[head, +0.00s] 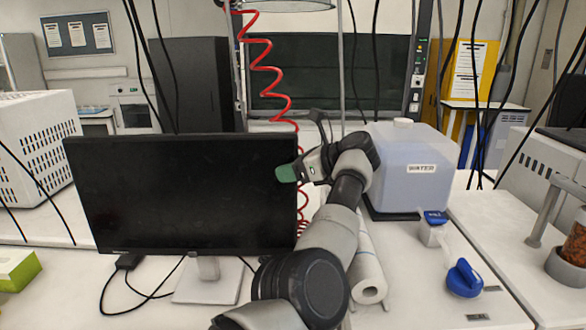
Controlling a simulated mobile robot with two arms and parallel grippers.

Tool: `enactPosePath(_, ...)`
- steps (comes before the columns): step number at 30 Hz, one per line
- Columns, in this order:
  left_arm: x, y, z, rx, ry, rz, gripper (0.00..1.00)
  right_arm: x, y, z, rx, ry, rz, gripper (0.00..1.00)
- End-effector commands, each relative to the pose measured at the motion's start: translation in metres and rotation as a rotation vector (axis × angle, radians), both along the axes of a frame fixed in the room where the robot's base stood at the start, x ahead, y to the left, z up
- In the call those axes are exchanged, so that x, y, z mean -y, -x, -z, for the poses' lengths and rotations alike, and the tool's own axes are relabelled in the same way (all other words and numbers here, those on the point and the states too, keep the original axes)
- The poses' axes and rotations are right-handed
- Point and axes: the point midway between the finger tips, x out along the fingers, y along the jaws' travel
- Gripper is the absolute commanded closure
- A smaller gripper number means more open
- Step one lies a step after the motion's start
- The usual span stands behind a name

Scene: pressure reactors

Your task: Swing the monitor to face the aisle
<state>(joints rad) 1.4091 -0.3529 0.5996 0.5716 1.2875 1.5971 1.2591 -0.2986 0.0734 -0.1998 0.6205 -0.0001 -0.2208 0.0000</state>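The monitor (185,195) is a wide black screen on a silver stand (208,280). It stands on the white bench at the left, its screen turned toward me and dark. My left gripper (288,173), with a green tip, is at the monitor's right edge. The tip overlaps the edge of the screen in the picture. I cannot tell whether it touches the monitor or is just in front of it. Whether its fingers are open or shut does not show clearly. My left arm rises from the bottom middle. My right gripper is out of view.
Blue-topped items (464,278) are on the bench. A red coiled hose (268,75) and black cables hang down. A cable (130,262) lies by the stand.

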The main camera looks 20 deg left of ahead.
Motion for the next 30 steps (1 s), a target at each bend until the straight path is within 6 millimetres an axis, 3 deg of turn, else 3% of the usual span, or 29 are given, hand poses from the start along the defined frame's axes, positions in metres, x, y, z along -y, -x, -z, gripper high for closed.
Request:
enactPosePath(10,0.001,0.0,-0.003,0.0,0.002,0.002,0.43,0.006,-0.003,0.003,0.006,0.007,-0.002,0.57)
enactPosePath(17,-0.001,-0.001,-0.041,0.003,0.001,0.001,0.43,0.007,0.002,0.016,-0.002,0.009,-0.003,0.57)
enactPosePath(23,0.045,0.007,-0.069,-0.002,0.0,0.006,0.43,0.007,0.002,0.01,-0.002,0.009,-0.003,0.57)
enactPosePath(30,0.086,0.015,-0.099,-0.004,0.001,0.003,0.43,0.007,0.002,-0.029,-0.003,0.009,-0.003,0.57)
